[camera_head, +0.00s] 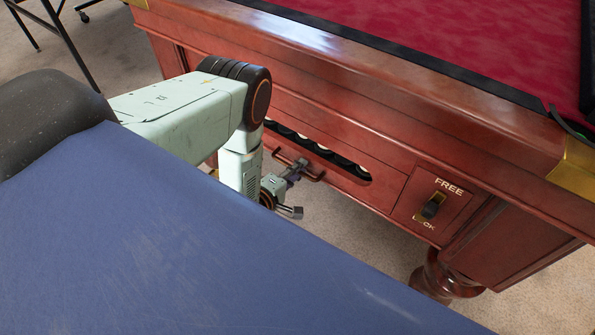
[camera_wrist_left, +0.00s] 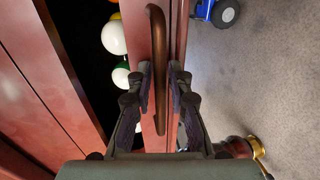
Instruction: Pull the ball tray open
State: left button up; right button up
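The ball tray (camera_head: 342,171) is set in the red-brown side of the pool table. Its long slot shows dark, with pale balls inside. A bronze bar handle (camera_head: 318,177) is on its front; it also shows in the wrist view (camera_wrist_left: 160,45). My left gripper (camera_head: 295,170) is at the handle. In the wrist view its two fingers (camera_wrist_left: 161,78) stand on either side of the bar, with narrow gaps showing, so it looks partly open around the bar. White and green balls (camera_wrist_left: 114,37) lie in the dark space left of the handle. My right gripper is out of view.
A FREE/LOCK switch (camera_head: 433,207) with a dark lever is on the panel right of the tray. The red cloth top (camera_head: 460,50) and wooden rail overhang above. A turned table leg (camera_head: 445,280) stands below. Carpet (camera_head: 345,235) is clear in front of the tray.

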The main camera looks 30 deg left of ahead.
pick_arm(q)
grip_shut()
dwell(0.8)
